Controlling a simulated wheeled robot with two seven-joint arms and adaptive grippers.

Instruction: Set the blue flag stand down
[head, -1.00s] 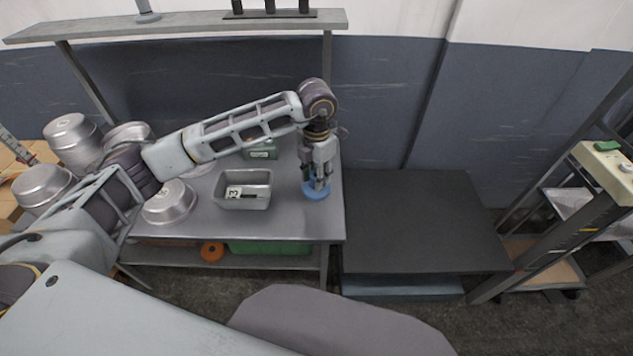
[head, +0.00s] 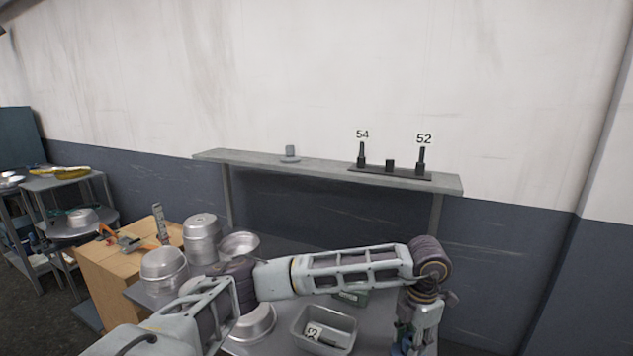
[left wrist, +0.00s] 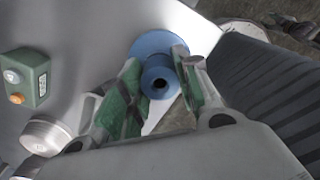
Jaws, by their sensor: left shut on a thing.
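The blue flag stand (left wrist: 150,46) shows in the left wrist view as a round blue base with a hollow hub. My left gripper (left wrist: 156,62) has its green-padded fingers on both sides of the hub, shut on it. In the head view the left gripper (head: 414,335) is at the bottom, by the right side of the metal table; the stand is mostly cut off there. I cannot tell whether its base touches the table.
A metal tray (head: 325,312) holding a card marked 53 stands left of the gripper. Several metal pans (head: 202,238) are further left. A green button box (left wrist: 26,78) is nearby.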

